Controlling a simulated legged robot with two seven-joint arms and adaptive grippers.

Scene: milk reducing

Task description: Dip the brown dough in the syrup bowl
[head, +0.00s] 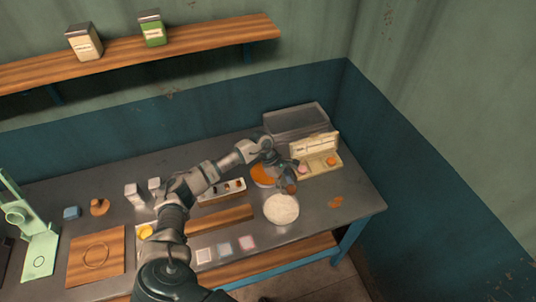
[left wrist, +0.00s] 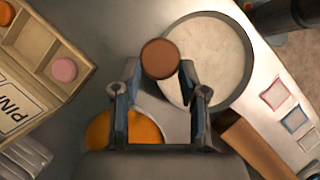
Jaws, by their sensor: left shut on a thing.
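My left gripper (head: 284,180) is shut on the brown dough (head: 291,188), a small round piece. In the left wrist view the dough (left wrist: 160,58) shows between the fingertips of the gripper (left wrist: 160,78). The syrup bowl (head: 262,174), filled with orange, is just left of the gripper in the head view. In the left wrist view the orange syrup (left wrist: 125,130) is partly hidden by the gripper. The dough appears above the counter near the edge of the bowl of white powder (head: 281,209). My right gripper is not in view.
A cream box (head: 321,163) with a pink ball (head: 303,168) and an orange ball (head: 331,161) stands on the right, with a grey clear-sided bin (head: 297,120) behind it. A wooden board (head: 222,220) lies left of the white bowl (left wrist: 207,52).

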